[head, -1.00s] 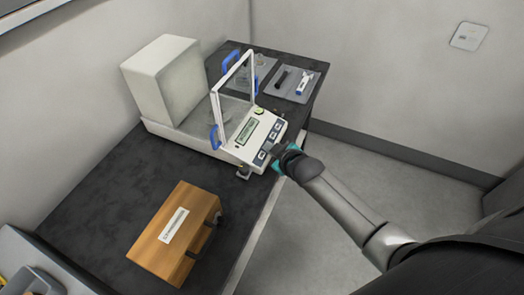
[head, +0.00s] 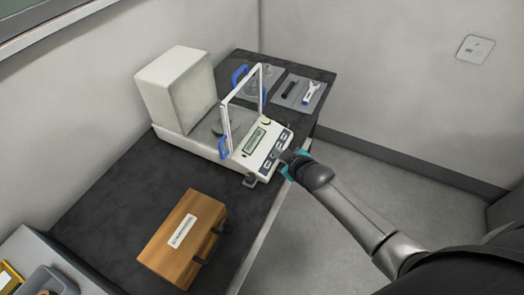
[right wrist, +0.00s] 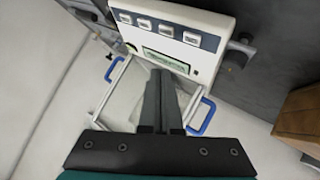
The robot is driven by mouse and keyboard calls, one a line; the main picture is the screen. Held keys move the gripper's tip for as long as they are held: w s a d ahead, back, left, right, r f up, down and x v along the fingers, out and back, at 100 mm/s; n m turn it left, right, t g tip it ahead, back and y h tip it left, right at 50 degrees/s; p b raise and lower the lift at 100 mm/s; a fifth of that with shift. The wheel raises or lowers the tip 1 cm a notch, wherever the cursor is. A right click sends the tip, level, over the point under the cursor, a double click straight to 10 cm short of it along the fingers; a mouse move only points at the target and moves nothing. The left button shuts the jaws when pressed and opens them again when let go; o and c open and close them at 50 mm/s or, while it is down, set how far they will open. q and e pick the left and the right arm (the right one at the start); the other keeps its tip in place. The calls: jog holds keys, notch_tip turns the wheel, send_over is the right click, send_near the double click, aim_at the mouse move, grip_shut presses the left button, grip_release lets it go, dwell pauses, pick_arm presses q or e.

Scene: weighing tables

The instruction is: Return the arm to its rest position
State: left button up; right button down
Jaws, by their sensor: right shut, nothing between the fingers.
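My right gripper (head: 290,157) is at the front right edge of the white weighing balance (head: 263,149), close to its button panel. In the right wrist view the gripper's dark fingers (right wrist: 162,97) are together, with nothing between them. The balance's display and buttons (right wrist: 165,35) lie beyond the fingertips there. I cannot tell whether the fingertips touch the panel. My right arm reaches in from the lower right of the head view. My left gripper is not in view.
A wooden box (head: 178,252) with a white label sits on the dark table (head: 120,205). The balance has a clear draft shield frame with blue handles (head: 223,147). A grey tray (head: 290,101) with small tools lies behind. Open floor (head: 355,170) is to the right.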

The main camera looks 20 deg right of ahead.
jog(key=s+a+r+m+g, duration=0.2)
jog(key=s+a+g, duration=0.1)
jog(key=s, duration=0.6)
jog(key=s+a+r+m+g, duration=0.1)
jog(key=s+a+r+g, duration=0.15)
jog(key=s, duration=0.65)
jog(key=s+a+r+m+g, duration=0.2)
jog(key=s+a+g, duration=0.1)
jog(key=s, duration=0.6)
notch_tip(320, 180, down, 33)
jog(key=s+b, duration=0.2)
jog(key=b, duration=0.8)
jog(key=s+d+f+g+b, duration=0.1)
jog(key=s+f+b, duration=0.3)
jog(key=s+f, duration=0.3)
jog(key=s+d+f+g+b, duration=0.1)
jog(key=s+f+b, duration=0.3)
jog(key=s+f, duration=0.4)
notch_tip(320, 180, down, 6)
jog(key=shift+s+d+f+n+h, duration=0.2)
jog(key=shift+d+f+n+h, duration=0.1)
jog(key=shift+d+n, duration=0.1)
